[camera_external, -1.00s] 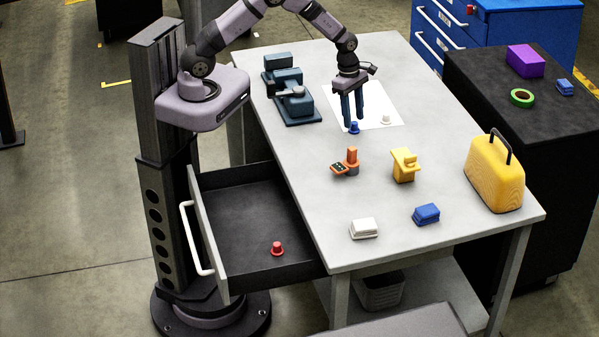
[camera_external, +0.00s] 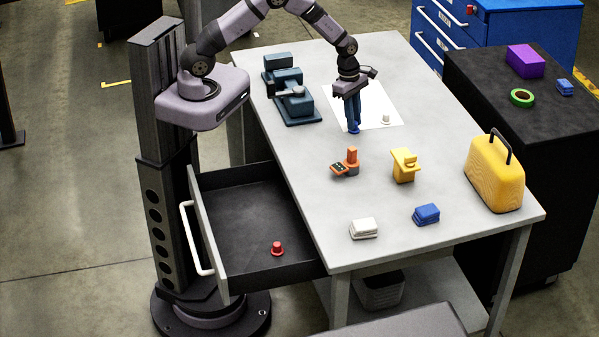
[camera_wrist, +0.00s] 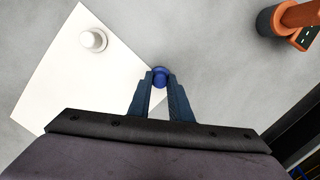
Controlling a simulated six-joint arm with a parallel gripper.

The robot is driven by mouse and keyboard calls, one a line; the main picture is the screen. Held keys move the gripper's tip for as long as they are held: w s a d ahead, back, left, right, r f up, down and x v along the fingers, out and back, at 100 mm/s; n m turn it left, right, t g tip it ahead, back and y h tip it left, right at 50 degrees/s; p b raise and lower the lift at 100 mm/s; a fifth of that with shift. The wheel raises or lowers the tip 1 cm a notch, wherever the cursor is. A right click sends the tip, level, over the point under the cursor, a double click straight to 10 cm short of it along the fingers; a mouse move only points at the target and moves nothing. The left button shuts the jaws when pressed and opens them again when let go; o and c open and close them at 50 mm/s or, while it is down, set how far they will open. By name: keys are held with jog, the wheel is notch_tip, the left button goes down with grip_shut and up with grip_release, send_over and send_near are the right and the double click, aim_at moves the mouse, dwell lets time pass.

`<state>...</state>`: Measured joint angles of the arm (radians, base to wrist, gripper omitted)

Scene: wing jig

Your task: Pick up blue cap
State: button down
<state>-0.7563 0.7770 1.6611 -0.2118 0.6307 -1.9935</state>
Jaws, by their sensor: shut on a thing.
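The blue cap (camera_wrist: 160,76) is between the two fingertips of my gripper (camera_wrist: 160,82) in the wrist view. In the external view the blue cap (camera_external: 354,129) shows at the lower end of my gripper (camera_external: 353,124), at the near left edge of the white sheet (camera_external: 378,115). My gripper points down and its fingers are shut on the cap. The cap appears at table level; I cannot tell whether it touches the table. Part of it is hidden by the fingers.
A white cap (camera_external: 385,119) stands on the sheet, right of my gripper. An orange tool (camera_external: 352,158) and a yellow object (camera_external: 403,165) stand nearer on the table. A dark blue vise-like device (camera_external: 290,98) is at left. The open drawer (camera_external: 235,225) holds a red cap (camera_external: 277,248).

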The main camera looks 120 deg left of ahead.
notch_tip(320, 180, up, 10)
jog(key=b, duration=0.2)
dwell(0.3)
